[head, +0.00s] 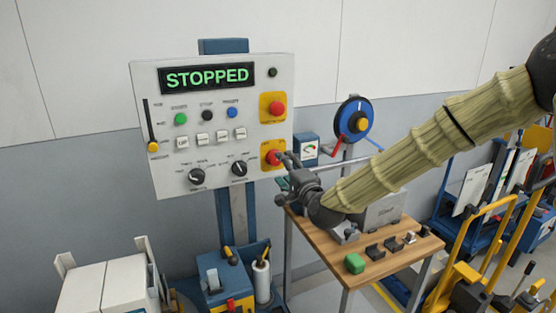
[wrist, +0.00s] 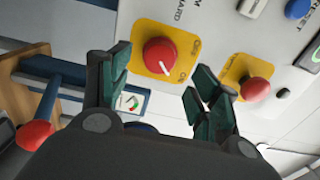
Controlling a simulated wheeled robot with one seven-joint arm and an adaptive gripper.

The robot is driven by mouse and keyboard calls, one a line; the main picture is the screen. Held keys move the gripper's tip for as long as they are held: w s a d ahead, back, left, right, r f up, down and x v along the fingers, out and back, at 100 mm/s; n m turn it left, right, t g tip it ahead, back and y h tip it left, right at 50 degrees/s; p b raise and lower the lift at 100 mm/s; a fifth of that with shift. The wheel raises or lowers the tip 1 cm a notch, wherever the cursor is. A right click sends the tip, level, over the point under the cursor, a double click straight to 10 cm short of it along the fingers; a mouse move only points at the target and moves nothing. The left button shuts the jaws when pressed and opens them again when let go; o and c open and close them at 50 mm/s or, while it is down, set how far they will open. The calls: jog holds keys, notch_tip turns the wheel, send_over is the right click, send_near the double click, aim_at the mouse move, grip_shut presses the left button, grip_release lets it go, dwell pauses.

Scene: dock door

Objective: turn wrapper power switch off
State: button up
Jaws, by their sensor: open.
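The control panel (head: 222,65) is white and its display (head: 207,77) reads STOPPED in green. The power switch, a red rotary knob (head: 272,157) on a yellow plate, is at the panel's lower right. In the wrist view the red knob (wrist: 160,56) has a white pointer line aimed toward the lower right, near lettering that looks like ON. My gripper (head: 283,165) is in front of this knob. In the wrist view my gripper (wrist: 160,85) is open, with one finger on each side of the knob. Whether a finger touches it cannot be told.
A red mushroom button (head: 276,108) on a yellow plate sits above the knob; it also shows in the wrist view (wrist: 254,89). A blue wheel (head: 355,117) stands right of the panel. A wooden table (head: 390,266) with small blocks is below my arm.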

aim_at(277, 160)
jog(key=shift+p+x, duration=0.6)
jog(key=shift+x, duration=1.9)
jog(key=c, duration=1)
